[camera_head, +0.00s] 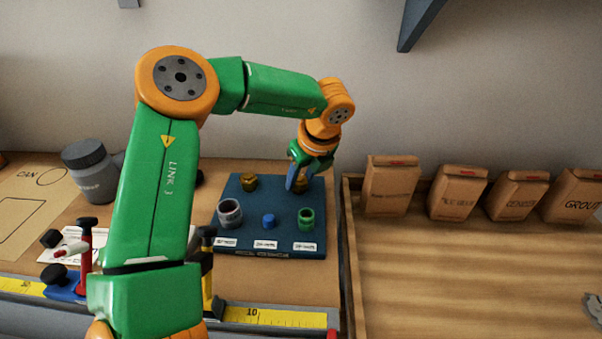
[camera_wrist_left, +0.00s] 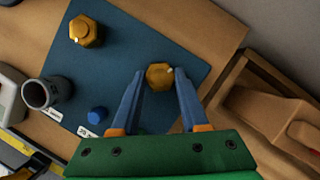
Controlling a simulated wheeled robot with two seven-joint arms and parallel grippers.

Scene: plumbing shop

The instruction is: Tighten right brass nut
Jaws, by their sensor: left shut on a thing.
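The right brass nut (camera_wrist_left: 159,76) sits on the blue board (camera_wrist_left: 50,88), near its back right corner. My left gripper (camera_head: 299,182) reaches down over it from above, and in the left wrist view its blue fingers (camera_wrist_left: 160,74) stand on either side of the nut, shut on it. My right gripper is not in view.
A grey ring fitting (camera_head: 230,213), a blue knob (camera_head: 268,221) and a green fitting (camera_head: 306,218) stand at the board's front above white labels. A wooden tray edge (camera_head: 351,245) runs just right of the board. Paper bags (camera_head: 457,192) stand behind. A grey jar (camera_head: 91,170) stands left.

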